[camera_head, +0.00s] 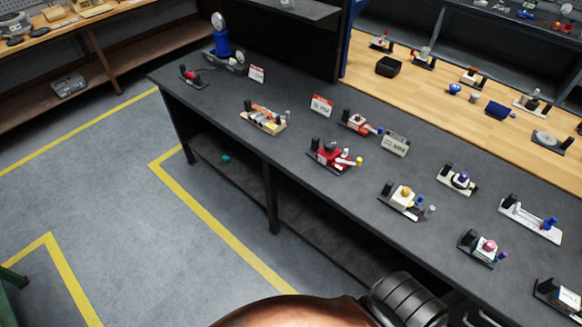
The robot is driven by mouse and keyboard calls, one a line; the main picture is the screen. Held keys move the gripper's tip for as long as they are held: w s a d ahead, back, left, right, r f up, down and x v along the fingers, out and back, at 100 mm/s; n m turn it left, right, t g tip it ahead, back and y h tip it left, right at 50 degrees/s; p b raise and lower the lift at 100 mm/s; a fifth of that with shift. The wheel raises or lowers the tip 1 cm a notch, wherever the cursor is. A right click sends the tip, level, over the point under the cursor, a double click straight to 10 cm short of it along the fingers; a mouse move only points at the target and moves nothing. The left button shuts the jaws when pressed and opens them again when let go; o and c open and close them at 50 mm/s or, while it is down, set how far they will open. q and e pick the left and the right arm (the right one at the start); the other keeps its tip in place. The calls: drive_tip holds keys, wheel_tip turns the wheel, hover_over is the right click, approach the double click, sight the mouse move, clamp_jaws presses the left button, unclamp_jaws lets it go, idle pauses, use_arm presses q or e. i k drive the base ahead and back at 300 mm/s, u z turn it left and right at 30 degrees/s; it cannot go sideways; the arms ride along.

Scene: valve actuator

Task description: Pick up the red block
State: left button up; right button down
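The clearest red item is a blocky red assembly (330,154) on a dark base, with a white and yellow part on its right side. It sits near the front edge of the dark workbench (300,160), in the middle of the head view. I cannot tell for certain whether it is the red block. A smaller red piece with a black part (192,77) lies at the bench's far left end. Neither of my grippers shows in the head view.
More small assemblies stand along the dark bench, including an orange one (264,117) and one with a yellow knob (404,199). A wooden bench (430,90) adjoins behind. Open floor (130,230) with yellow lines lies at left.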

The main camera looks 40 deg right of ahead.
sight(329, 153)
drive_tip(key=u, duration=0.4)
drive_tip(key=k, duration=0.6)
drive_tip(key=z, duration=0.1)
drive_tip(key=i, duration=1.55)
drive_tip(key=z, duration=1.8)
drive_tip(key=i, duration=0.9)
drive_tip(key=z, duration=1.1)
